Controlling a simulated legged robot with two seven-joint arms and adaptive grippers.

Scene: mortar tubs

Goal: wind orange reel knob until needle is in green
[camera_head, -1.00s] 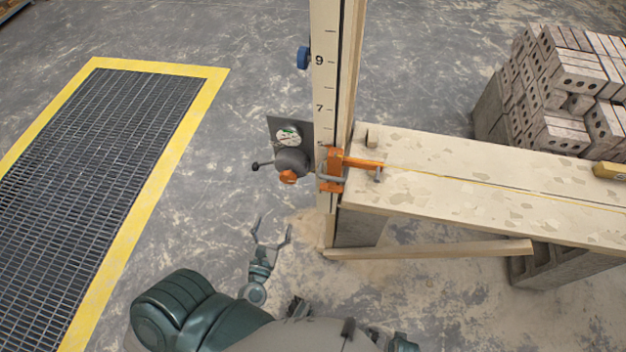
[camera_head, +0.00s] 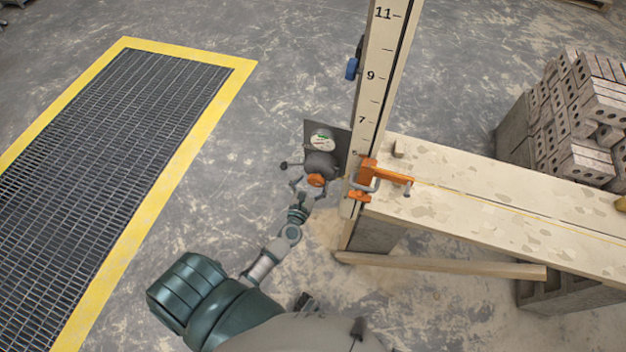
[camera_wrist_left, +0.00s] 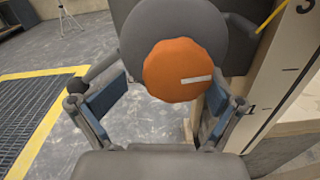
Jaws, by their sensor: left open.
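The orange reel knob (camera_head: 316,180) sits on the front of a dark grey reel (camera_head: 320,164) beside the upright numbered post (camera_head: 372,100). A round gauge (camera_head: 322,139) with a green part shows above the reel; its needle is too small to read. My left gripper (camera_head: 310,187) is open at the knob. In the left wrist view the knob (camera_wrist_left: 186,69), with a white mark pointing right, lies ahead of and between the spread fingers, which appear clear of it. My right gripper does not show.
An orange clamp (camera_head: 378,177) is fixed at the post beside the plank (camera_head: 500,195). A crank arm with a dark ball (camera_head: 284,165) sticks out left of the reel. Bricks (camera_head: 590,110) are stacked at right. Open floor lies between the grating (camera_head: 120,140) and the reel.

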